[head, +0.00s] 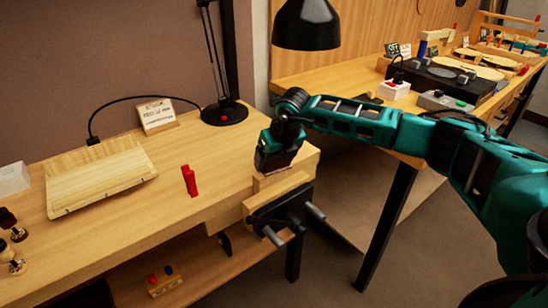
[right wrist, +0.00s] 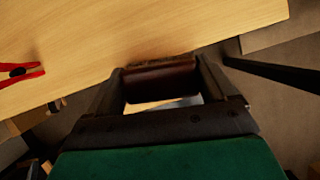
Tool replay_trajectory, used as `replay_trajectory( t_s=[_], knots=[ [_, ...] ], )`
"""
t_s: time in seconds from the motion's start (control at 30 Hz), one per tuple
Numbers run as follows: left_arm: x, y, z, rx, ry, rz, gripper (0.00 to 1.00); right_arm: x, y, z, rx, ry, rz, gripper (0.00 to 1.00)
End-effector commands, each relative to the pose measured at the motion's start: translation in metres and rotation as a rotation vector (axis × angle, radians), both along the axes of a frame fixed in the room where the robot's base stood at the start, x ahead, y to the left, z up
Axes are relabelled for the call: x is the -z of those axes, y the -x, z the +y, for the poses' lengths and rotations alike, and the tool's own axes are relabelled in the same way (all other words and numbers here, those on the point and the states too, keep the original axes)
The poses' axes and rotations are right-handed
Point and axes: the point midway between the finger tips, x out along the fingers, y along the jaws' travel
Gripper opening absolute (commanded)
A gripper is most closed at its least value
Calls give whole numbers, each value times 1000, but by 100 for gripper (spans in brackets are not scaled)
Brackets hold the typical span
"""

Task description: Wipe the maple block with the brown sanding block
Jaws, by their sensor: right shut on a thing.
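My right gripper (head: 277,166) is over the right end of the workbench, pointing down. In the right wrist view it (right wrist: 160,85) is shut on the brown sanding block (right wrist: 160,76), which spans between its two fingers. The pale maple block (head: 290,180) is at the bench end by the dark vise (head: 282,213), directly under the gripper. The sanding block is at or just above its top; I cannot tell if they touch. The gripper hides part of the maple block. My left gripper is not in view.
A black lamp (head: 224,112), a small sign (head: 157,115) and a pale wooden panel (head: 100,180) are further left. The bench middle is mostly clear. A second table (head: 345,77) stands behind my right arm.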

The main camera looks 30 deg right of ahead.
Motion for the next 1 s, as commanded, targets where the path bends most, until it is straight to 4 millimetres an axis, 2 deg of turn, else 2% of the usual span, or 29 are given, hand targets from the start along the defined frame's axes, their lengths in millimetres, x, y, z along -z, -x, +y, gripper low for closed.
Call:
replay_trajectory(
  t_s=[0.07,0.6,1.0],
  knots=[
    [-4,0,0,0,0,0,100,1,4,-4,6,9,18,48],
    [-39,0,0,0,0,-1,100,-56,2,-1,2,3,6,48],
    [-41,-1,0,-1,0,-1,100,-60,1,-1,1,2,4,48]
  ],
)
